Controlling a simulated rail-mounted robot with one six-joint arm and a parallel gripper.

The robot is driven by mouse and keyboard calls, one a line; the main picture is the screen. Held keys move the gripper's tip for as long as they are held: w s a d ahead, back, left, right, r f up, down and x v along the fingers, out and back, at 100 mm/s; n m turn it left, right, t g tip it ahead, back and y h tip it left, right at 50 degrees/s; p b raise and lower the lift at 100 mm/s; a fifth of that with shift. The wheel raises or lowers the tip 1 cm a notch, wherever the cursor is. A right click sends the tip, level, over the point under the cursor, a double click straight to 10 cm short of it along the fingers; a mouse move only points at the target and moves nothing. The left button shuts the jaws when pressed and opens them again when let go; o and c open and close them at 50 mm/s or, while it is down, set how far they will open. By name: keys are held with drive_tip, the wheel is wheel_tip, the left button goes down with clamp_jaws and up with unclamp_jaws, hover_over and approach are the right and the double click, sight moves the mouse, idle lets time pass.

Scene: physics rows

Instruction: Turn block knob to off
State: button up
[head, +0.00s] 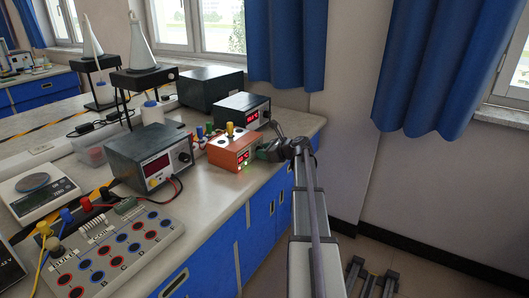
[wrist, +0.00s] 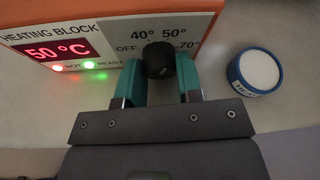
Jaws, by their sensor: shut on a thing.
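The heating block is an orange box with a light front panel; it stands on the bench in the head view (head: 225,156) and fills the top of the wrist view (wrist: 100,10). Its red display (wrist: 52,50) reads 50 °C, with a red light by HOT and a green light by READY. The black knob (wrist: 158,60) sits on the panel among the marks OFF, 40°, 50° and 70°. I cannot tell surely where it points. My gripper (wrist: 160,80), with green fingers, is shut on the knob, one finger on each side. The gripper hides the knob in the head view.
A blue-rimmed round container (wrist: 258,73) stands close right of my gripper. A black power supply (head: 150,158) stands left of the block, and another black instrument (head: 243,109) behind it. The bench edge is close in front.

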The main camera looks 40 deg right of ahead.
drive_tip(key=shift+a+n+t+h+b, duration=0.1)
drive_tip(key=shift+n+t+h+b, duration=0.35)
drive_tip(key=shift+n+h, duration=0.75)
drive_tip(key=shift+n+y, duration=0.3)
drive_tip(key=o, duration=0.9)
